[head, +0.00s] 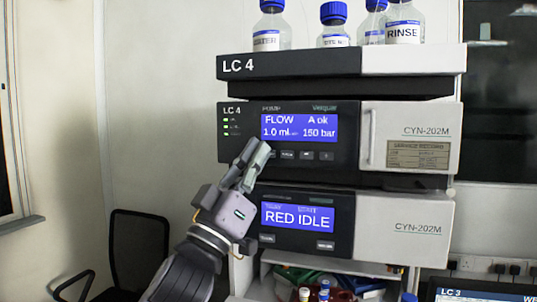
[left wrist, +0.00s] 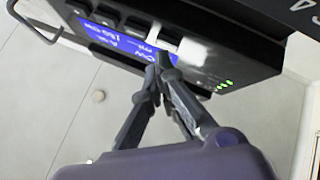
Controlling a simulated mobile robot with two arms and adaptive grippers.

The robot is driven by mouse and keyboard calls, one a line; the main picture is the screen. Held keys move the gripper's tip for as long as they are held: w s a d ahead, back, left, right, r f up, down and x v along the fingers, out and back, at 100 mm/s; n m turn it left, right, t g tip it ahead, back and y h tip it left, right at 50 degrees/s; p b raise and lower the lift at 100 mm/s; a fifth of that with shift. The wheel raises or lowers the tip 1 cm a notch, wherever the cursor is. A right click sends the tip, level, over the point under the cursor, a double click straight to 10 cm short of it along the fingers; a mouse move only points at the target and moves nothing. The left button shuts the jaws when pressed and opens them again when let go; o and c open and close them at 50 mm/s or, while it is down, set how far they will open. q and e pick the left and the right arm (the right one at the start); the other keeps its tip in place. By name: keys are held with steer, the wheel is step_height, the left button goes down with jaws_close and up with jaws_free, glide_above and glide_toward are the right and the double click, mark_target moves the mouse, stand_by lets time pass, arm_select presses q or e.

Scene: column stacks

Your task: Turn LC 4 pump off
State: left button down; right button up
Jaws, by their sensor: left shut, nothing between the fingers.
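The LC 4 pump module (head: 360,130) has a dark front with a blue display (head: 299,127) reading FLOW 1.0 ml, A ok, 150 bar. Small green lights (head: 226,126) are lit at its left; they also show in the left wrist view (left wrist: 225,85). A row of dark buttons (head: 306,155) runs below the display. My left gripper (head: 257,151) is shut and empty, its fingertips at the left end of that row, partly covering the leftmost button. In the left wrist view the closed tips (left wrist: 164,62) are close to the end button (left wrist: 172,35); contact cannot be told.
A lower module (head: 400,225) shows RED IDLE on its display (head: 297,217). Bottles, one labelled RINSE (head: 403,28), stand on the top tray (head: 300,66). A black chair (head: 140,245) is at the lower left. Free room lies left of the stack.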

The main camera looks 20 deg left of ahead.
arm_select(q)
steer(key=shift+w, duration=0.4)
stand_by(0.5)
steer(key=shift+s, duration=0.85)
steer(key=shift+s+a+p, duration=0.1)
steer(key=shift+s+p, duration=0.25)
steer(key=shift+s, duration=2.1)
